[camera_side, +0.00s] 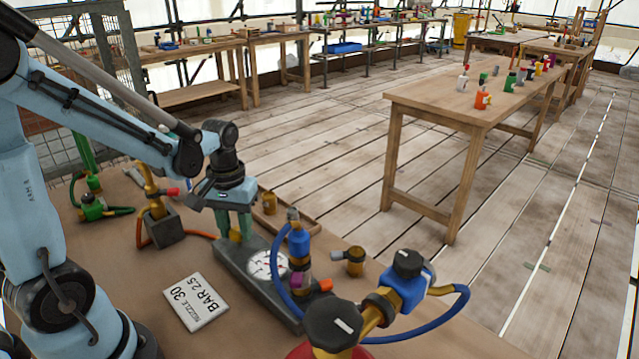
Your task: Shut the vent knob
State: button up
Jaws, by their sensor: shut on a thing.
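My gripper (240,238) points down at the left end of a dark grey block (292,312). Its green fingers are closed around a small part there, which seems to be the vent knob; the fingers hide nearly all of it, so its turn position cannot be told. A round white dial (267,265) is set in the block's top, just right of my gripper. A blue torch-like fitting (299,245) with a purple band stands upright at the block's right side, with a blue hose joined to it.
Regulator knobs (333,323) and a blue valve body (404,290) stand at the front right. A brass torch in a grey stand (165,228) is left of my gripper. A card (196,301) lies in front. A small brass piece (355,260) sits right of the block.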

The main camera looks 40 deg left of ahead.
aim_at(236, 232)
jog(key=m, duration=0.3)
jog(key=shift+m, duration=0.5)
jog(key=o, duration=1.1)
jog(key=shift+c, duration=0.2)
jog(key=shift+r, duration=0.15)
notch_tip(236, 232, up, 12)
dwell(0.3)
